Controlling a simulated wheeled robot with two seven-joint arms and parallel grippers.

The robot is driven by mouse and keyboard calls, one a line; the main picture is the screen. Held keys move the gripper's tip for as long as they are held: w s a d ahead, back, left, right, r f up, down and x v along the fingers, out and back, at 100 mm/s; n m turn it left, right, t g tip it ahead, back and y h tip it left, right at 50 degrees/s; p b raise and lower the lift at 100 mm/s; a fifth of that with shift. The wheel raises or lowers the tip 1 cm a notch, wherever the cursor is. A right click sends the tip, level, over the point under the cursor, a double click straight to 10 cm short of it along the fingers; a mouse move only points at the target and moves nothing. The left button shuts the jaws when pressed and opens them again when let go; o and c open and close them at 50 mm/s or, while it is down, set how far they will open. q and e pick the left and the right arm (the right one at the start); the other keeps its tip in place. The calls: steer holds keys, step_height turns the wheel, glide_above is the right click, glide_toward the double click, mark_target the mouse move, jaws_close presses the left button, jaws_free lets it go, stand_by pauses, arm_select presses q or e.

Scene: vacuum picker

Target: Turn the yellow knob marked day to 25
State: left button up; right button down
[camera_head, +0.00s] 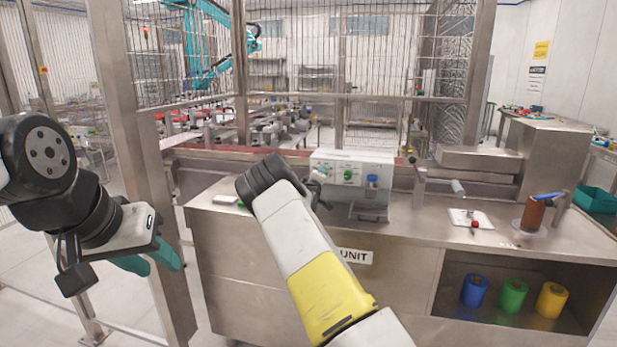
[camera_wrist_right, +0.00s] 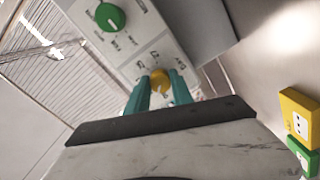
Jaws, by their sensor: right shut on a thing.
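The yellow knob (camera_wrist_right: 160,80) is on the white control panel (camera_wrist_right: 150,38), between the two teal fingers of my right gripper (camera_wrist_right: 161,84). The fingers are shut on its sides. The dial numbers around the knob are partly hidden and too blurred for me to read its setting. In the head view the white panel (camera_head: 383,163) stands on the steel bench, and my right arm reaches up to its left side, hiding the yellow knob. My left gripper (camera_head: 160,268) hangs at the left, away from the panel, with its teal fingers apart and empty.
A green knob (camera_wrist_right: 110,17) sits on the same panel, up and left of the yellow one. Yellow (camera_wrist_right: 300,116) and green (camera_wrist_right: 302,157) boxes lie at the right of the wrist view. A steel post (camera_head: 130,130) stands near my left gripper. A brown cylinder (camera_head: 534,214) stands on the bench's right.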

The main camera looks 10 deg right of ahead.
steer(key=m, duration=2.1)
steer(key=shift+a+f, duration=0.2)
steer(key=shift+m, duration=0.4)
steer(key=c, duration=1.1)
jaws_free()
steer(key=shift+r, duration=0.1)
